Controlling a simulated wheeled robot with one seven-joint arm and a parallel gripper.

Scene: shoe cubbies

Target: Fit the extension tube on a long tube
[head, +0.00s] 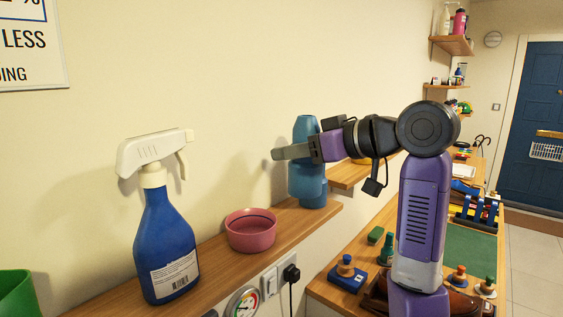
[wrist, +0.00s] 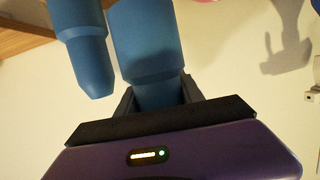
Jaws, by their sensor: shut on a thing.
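A blue tube (head: 305,128) stands upright at the right end of the wooden shelf in the head view. My gripper (head: 290,153) reaches across it from the right. In the wrist view, my gripper (wrist: 158,95) is shut on the narrower end of a blue tube (wrist: 145,42). A second blue tube (wrist: 80,45) with a tapered end shows beside it, apart from the fingers. In the head view the two blue shapes overlap, and I cannot tell which is the extension tube or whether the held one touches the shelf.
A pink bowl (head: 251,232) and a blue spray bottle (head: 167,235) stand on the wooden shelf (head: 215,262) left of the tubes. The wall is close behind.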

